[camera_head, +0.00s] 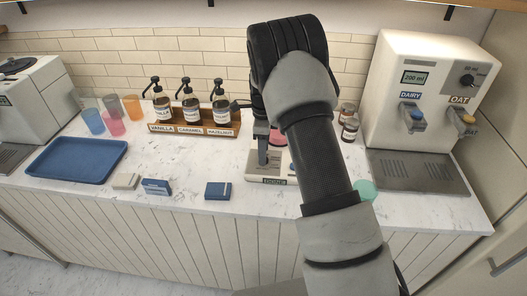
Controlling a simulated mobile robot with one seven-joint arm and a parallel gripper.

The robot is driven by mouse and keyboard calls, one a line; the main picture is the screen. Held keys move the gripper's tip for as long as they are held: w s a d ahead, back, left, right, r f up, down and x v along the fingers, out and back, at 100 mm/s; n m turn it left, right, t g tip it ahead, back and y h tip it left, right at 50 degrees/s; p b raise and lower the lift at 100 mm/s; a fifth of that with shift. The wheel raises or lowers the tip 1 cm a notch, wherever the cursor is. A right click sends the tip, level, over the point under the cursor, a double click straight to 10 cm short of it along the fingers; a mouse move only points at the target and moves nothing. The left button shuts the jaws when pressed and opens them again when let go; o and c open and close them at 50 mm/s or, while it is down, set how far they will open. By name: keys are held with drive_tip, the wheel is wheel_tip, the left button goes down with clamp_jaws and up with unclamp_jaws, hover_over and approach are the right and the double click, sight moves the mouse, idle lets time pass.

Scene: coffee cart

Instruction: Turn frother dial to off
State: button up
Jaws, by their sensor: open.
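A small pale device (284,172) with a dark label on its front edge stands on the counter in the middle; the label is too small to read for sure. I cannot tell whether this is the frother, and no dial on it shows clearly. My gripper (263,158) is over this device, pointing down. It is open, with nothing seen between its fingers. Whether it touches the device cannot be told. My arm hides the counter to the right of the device.
A wooden rack (165,128) of syrup pump bottles stands left of my gripper. A blue tray (78,158), several coloured cups (94,121) and small boxes (218,190) are on the left. Small jars (350,128) and a green item (366,190) are beside my arm.

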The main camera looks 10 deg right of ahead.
drive_tip(key=shift+f, duration=0.55)
drive_tip(key=c, duration=1.1)
drive_tip(key=shift+o, duration=0.2)
